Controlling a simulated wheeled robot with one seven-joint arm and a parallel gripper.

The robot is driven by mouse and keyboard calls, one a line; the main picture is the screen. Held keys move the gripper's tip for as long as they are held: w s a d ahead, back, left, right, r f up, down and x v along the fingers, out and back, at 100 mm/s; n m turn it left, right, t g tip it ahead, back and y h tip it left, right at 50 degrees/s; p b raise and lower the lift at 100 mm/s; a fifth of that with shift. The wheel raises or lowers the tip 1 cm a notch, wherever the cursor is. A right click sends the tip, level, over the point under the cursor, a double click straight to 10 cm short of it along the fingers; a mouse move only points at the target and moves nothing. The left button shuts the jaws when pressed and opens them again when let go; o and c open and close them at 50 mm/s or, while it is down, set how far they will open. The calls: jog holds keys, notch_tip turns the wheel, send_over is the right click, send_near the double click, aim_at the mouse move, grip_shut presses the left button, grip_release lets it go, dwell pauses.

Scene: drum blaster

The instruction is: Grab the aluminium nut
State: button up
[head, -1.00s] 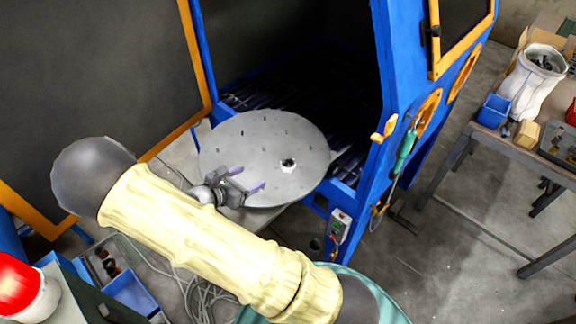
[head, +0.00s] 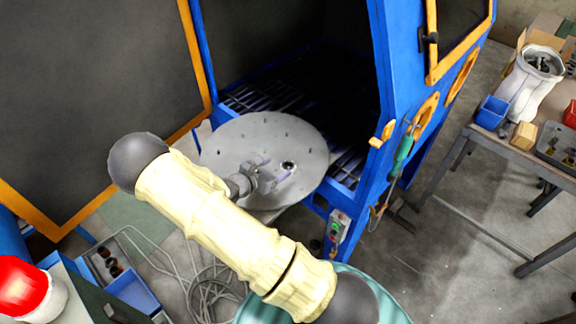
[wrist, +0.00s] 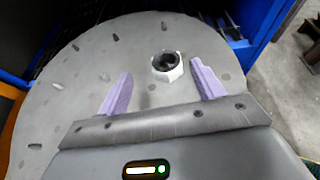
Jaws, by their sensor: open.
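The aluminium nut (wrist: 168,66) is a pale hexagonal ring with a dark centre, lying on the round grey disc (wrist: 60,100). It also shows in the head view (head: 288,166), toward the right part of the disc (head: 230,140). My gripper (wrist: 160,83) is open, its two purple fingers apart and empty. In the wrist view the nut is just past the fingertips, between their lines and nearer the right finger. In the head view my gripper (head: 280,168) is over the disc, beside the nut.
The disc has several dark slots and sits at the opening of a blue blasting cabinet (head: 384,100). An orange-edged door (head: 100,90) stands open at left. A table (head: 540,150) with a white container (head: 530,85) and blue bin (head: 491,112) is at right.

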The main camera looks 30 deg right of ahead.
aim_at(291, 164)
jog(key=shift+d+f, duration=0.1)
jog(key=shift+d, duration=0.05)
jog(key=shift+d, duration=0.1)
jog(key=x, duration=0.1)
jog(key=p+x, duration=0.2)
jog(key=x, duration=0.1)
jog(key=shift+s+d+f, duration=0.15)
jog(key=shift+s+f, duration=0.1)
jog(key=shift+s, duration=0.05)
jog(key=shift+w+d+f, duration=0.2)
jog(key=shift+d+f, duration=0.1)
jog(key=shift+d, duration=0.05)
jog(key=shift+c, duration=0.5)
jog(key=c, duration=1)
